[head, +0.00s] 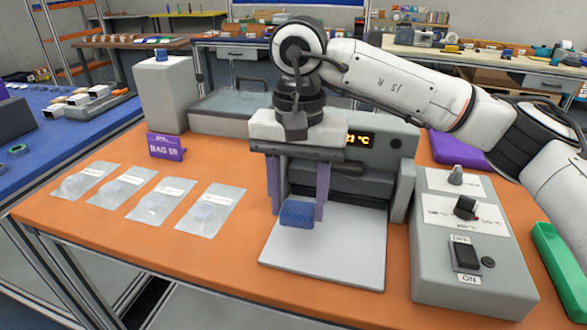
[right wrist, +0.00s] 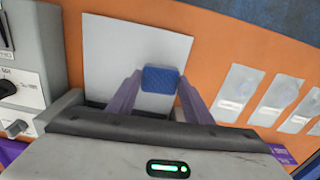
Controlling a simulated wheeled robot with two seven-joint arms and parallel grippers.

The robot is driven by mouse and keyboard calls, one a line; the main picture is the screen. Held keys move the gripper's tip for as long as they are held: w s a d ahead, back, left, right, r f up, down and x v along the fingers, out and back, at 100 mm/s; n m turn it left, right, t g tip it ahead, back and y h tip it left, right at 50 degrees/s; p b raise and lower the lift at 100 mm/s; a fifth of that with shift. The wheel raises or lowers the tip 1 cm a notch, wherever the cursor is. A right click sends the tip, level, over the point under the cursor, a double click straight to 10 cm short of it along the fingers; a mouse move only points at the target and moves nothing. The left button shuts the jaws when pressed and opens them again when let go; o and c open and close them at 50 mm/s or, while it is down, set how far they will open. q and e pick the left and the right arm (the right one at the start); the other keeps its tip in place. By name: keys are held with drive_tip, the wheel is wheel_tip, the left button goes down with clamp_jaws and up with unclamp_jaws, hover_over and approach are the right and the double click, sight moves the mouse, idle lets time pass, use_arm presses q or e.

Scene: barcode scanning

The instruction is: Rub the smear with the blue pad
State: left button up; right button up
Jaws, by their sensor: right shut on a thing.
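The blue pad (head: 297,214) is between the purple fingers of my right gripper (head: 297,207), which is shut on it. The right wrist view also shows the pad (right wrist: 160,79) at the fingertips. In the head view the pad is over the upper left part of the pale grey plate (head: 335,258) in front of the heater machine. I cannot tell whether the pad touches the plate. I see no smear clearly; one may be under the pad or too faint. My left gripper is not in view.
The machine with a lit °C display (head: 362,139) stands behind the plate. A grey control box (head: 440,275) with knobs and a switch is right. Several clear pouches (head: 210,209) lie left, below a purple bag sign (head: 166,147). A green tray (head: 560,270) is far right.

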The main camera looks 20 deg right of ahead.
drive_tip(key=shift+r+p, duration=1.35)
drive_tip(key=shift+r, duration=1.05)
